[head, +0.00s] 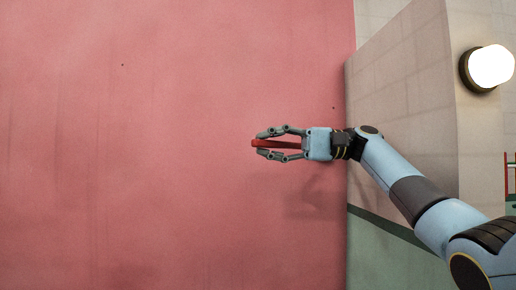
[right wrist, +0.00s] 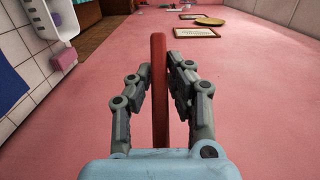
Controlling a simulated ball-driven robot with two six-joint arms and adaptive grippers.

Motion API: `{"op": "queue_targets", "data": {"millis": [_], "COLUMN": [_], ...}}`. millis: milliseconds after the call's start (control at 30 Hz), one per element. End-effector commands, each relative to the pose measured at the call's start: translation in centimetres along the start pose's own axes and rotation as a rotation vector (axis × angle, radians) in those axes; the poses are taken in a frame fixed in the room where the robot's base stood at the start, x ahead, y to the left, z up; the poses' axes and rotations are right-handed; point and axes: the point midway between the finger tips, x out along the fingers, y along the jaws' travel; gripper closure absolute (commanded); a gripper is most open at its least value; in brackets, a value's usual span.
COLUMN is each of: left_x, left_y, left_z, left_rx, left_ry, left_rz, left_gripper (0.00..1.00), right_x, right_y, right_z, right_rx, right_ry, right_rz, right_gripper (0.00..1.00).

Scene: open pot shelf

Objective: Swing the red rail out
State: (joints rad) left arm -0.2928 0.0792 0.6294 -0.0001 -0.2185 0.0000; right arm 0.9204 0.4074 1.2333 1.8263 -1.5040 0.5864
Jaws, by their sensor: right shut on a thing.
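The red rail (head: 268,143) is a slim red bar lying between the fingers of my right gripper (head: 264,143) in the head view, in front of a pink wall. The gripper is shut on it. In the right wrist view the red rail (right wrist: 159,60) runs lengthwise between the two fingers of my right gripper (right wrist: 160,66), and its tip reaches past them. Where the rail is fixed cannot be made out. My left gripper is not in view.
The pink wall (head: 150,150) fills the left of the head view. A pale tiled wall (head: 400,90) with a lit round lamp (head: 490,66) is at right. Frames (right wrist: 197,33) and a yellowish round thing (right wrist: 209,21) are on the pink surface. A white rack (right wrist: 62,20) is at upper left.

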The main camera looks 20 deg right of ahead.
Motion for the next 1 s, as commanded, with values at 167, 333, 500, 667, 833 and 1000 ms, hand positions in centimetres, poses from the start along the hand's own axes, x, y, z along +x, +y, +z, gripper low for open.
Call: {"op": "queue_targets", "data": {"millis": [167,333,500,667,833,1000], "left_x": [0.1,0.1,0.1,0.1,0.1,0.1], "left_y": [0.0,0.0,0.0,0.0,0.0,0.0], "left_z": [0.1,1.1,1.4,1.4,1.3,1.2], "left_rx": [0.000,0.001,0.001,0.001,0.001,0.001], "left_ry": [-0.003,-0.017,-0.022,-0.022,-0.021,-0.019], "left_rz": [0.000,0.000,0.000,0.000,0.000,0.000], "left_gripper": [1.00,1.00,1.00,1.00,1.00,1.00], "right_x": [-0.8,-1.1,-1.2,-1.1,-1.1,-1.1], "right_y": [0.1,0.1,0.1,0.2,0.1,0.1], "right_z": [0.7,0.9,0.9,0.9,0.9,0.9], "right_rx": [0.001,0.002,0.002,0.002,0.002,0.001], "right_ry": [-0.046,-0.063,-0.065,-0.064,-0.063,-0.063], "right_rz": [0.002,0.002,0.003,0.003,0.002,0.002], "right_gripper": [1.00,1.00,1.00,1.00,0.64,0.62]}}
